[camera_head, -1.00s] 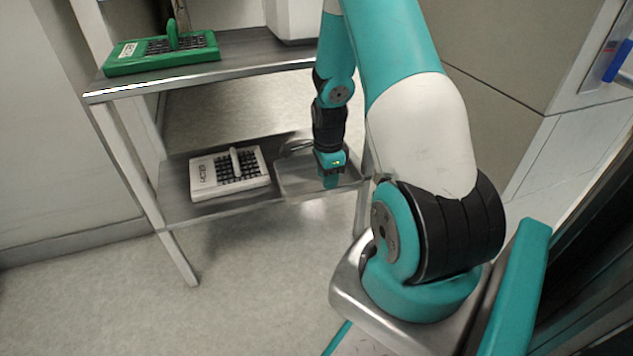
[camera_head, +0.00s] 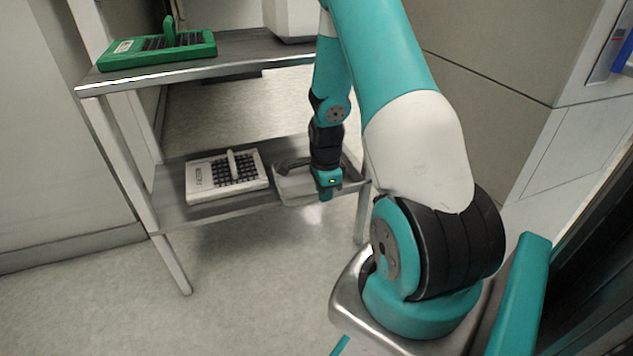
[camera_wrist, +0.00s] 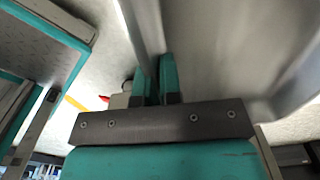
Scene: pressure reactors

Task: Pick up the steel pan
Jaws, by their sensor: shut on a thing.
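The steel pan (camera_head: 296,187) is a shiny grey, shallow vessel at the right end of the lower shelf, by its front edge. In the wrist view its smooth wall (camera_wrist: 225,55) fills the upper right. My gripper (camera_head: 326,195) points down at the pan's front side. In the wrist view my teal fingers (camera_wrist: 155,78) are close together on the pan's rim. My gripper and wrist hide part of the pan in the head view. I cannot tell whether the pan touches the shelf.
A white rack (camera_head: 227,177) with an upright handle stands left of the pan on the lower shelf (camera_head: 180,213). A green rack (camera_head: 158,50) and a white block (camera_head: 291,20) stand on the upper shelf (camera_head: 245,54). Open floor lies in front.

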